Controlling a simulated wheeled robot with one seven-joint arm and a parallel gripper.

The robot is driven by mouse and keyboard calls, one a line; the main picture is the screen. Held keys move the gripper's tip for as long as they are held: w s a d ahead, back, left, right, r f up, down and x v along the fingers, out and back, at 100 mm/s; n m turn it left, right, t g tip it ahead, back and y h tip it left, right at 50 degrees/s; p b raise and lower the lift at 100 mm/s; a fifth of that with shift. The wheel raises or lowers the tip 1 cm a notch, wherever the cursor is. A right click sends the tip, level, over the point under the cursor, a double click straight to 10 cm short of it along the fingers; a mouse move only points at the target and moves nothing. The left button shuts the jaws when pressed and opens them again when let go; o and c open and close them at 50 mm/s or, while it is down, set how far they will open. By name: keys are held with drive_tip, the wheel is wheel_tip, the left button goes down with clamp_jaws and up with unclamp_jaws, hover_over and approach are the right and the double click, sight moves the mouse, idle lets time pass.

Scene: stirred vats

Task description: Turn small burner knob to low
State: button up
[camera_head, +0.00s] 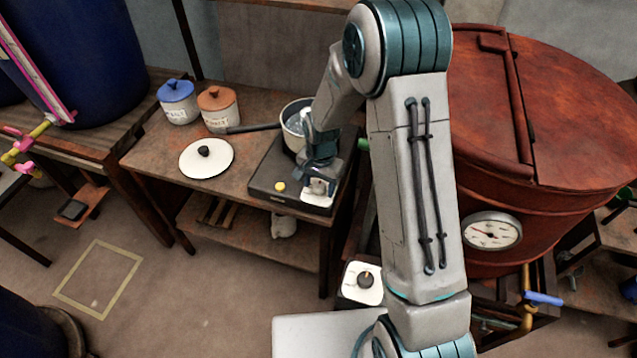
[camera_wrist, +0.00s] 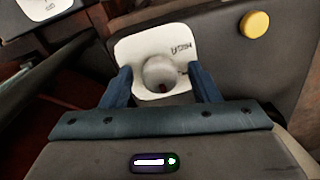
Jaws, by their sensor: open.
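The small burner knob (camera_wrist: 160,75) is a round grey knob on a white plate (camera_wrist: 128,48) with dark lettering, partly legible, on the right side. A small reddish mark shows at its lower edge. My gripper (camera_wrist: 158,72) is open, with one blue finger on each side of the knob. I cannot tell whether either finger touches it. In the head view my gripper (camera_head: 318,176) is over the front right of the dark burner box (camera_head: 268,172), where the white plate (camera_head: 317,199) shows and the knob is mostly hidden.
A yellow button (camera_head: 280,186) sits left of the knob. A pot (camera_head: 291,128) stands on the burner, its handle (camera_head: 252,128) pointing left. A lid (camera_head: 206,158) and two jars (camera_head: 178,102) are on the table. Another knob (camera_head: 366,281) on a white plate is lower right.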

drive_tip(key=c, duration=1)
drive_tip(key=shift+o, duration=0.2)
drive_tip(key=shift+n, duration=0.3)
drive_tip(key=n+b, duration=0.2)
drive_tip(key=n, duration=0.9)
drive_tip(key=shift+w+b, duration=0.15)
drive_tip(key=shift+b, duration=0.2)
drive_tip(key=shift+r+n, duration=0.1)
drive_tip(key=shift+n, duration=0.2)
drive_tip(key=o, duration=1)
drive_tip(key=shift+c, duration=0.2)
